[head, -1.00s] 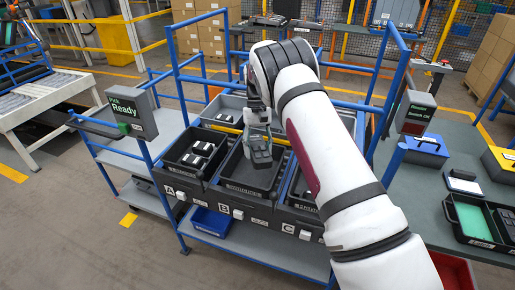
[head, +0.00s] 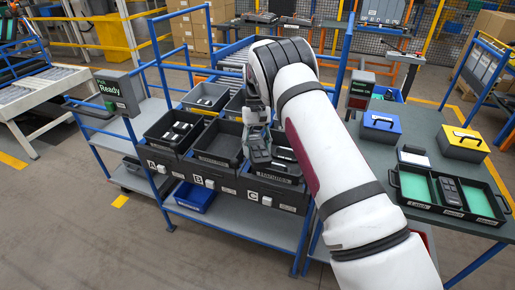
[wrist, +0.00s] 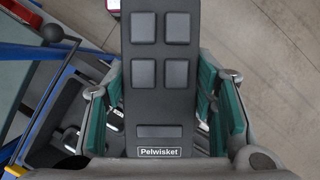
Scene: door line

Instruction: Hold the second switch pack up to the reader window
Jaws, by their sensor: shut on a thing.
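My gripper (head: 258,138) is shut on a dark grey switch pack (wrist: 160,85), which it holds above the front edge of bin C. In the wrist view the pack shows several square buttons and a "Pelwisket" label, with green finger pads on both sides. Another dark switch pack (head: 450,189) lies in the black tray (head: 407,203) on the right table, between green areas.
Black bins A (head: 152,143), B (head: 194,157) and C (head: 246,174) line the blue rack; A holds several small packs. A "Pick Ready" display (head: 119,91) stands at left. Blue (head: 381,128) and yellow (head: 459,150) cases sit on the right table. Floor at front left is clear.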

